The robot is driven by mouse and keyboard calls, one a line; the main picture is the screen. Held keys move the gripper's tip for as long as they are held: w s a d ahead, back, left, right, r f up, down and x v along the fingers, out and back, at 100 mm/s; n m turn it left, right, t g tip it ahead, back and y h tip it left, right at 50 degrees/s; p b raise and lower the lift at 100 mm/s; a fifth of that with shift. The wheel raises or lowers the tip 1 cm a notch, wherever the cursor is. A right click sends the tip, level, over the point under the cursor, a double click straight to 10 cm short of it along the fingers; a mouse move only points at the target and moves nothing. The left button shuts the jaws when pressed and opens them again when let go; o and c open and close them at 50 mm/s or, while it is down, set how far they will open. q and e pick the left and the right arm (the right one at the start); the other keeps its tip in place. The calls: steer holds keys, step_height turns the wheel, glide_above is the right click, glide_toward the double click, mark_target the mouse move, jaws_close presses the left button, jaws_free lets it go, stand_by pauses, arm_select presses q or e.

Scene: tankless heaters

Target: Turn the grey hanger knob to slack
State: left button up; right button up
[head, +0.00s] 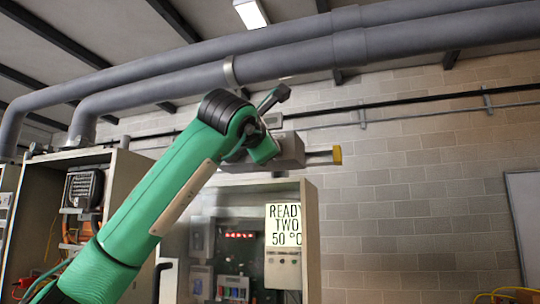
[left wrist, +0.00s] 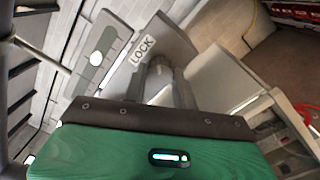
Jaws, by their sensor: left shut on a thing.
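The grey hanger knob (left wrist: 161,72) is in the left wrist view, in front of a grey plate with a white label reading LOCK (left wrist: 142,49). My left gripper (left wrist: 160,88) has its dark fingers on either side of the knob and is shut on it. The knob's lower part is hidden by the gripper. In the head view my green left arm reaches up to a grey box with a yellow end (head: 290,151), below the pipes. The knob and fingertips cannot be made out there. My right gripper is not in view.
Large grey pipes (head: 300,62) run overhead, close above my arm. Another open cabinet (head: 122,190) is at left. The brick wall at right is mostly clear.

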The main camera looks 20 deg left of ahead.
arm_select(q)
steer(key=n+b, duration=0.1)
steer(key=n, duration=0.2)
steer(key=shift+f+n+b, duration=0.2)
steer(key=shift+n+b, duration=0.2)
steer(key=shift+d+n+y+b, duration=0.1)
steer(key=shift+n+y+b, duration=0.35)
steer(key=shift+n, duration=1.15)
steer(key=o, duration=1)
steer(key=shift+c, duration=0.2)
steer(key=shift+r, duration=0.1)
